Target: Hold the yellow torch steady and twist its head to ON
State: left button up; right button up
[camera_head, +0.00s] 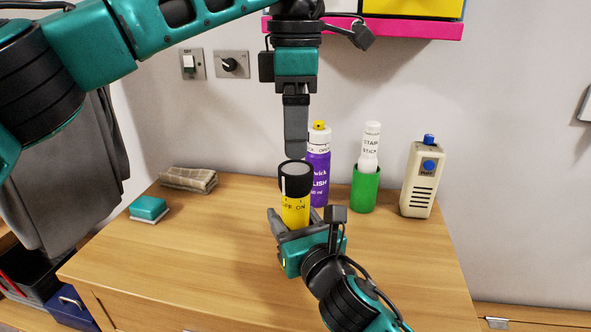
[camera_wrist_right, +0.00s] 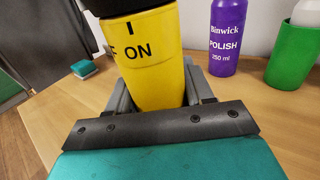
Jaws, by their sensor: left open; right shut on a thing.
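The yellow torch (camera_head: 296,211) stands upright at the middle of the wooden top, with its black head (camera_head: 296,178) uppermost. OFF and ON are printed on its yellow body below the head. My right gripper (camera_head: 284,225) is shut on the yellow body from the front; the right wrist view also shows the torch (camera_wrist_right: 158,75) between its fingers, with ON facing the camera. My left gripper (camera_head: 296,155) points straight down just above the black head. It is open, though its fingers overlap in the head view and the gap between them is hidden. A white mark shows on the head's left side.
Behind the torch stand a purple polish bottle (camera_head: 318,175), a green cup (camera_head: 364,190) with a white stain stick, and a cream box-shaped device (camera_head: 420,180). A pink shelf (camera_head: 400,28) hangs above.

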aim_at(296, 167)
pick_arm(q)
notch_tip(296, 167, down, 8)
jog(key=shift+r, duration=0.25)
jog(key=shift+c, duration=0.3)
jog(key=c, duration=1)
jog(key=n, duration=1.1)
jog(key=shift+n, duration=0.4)
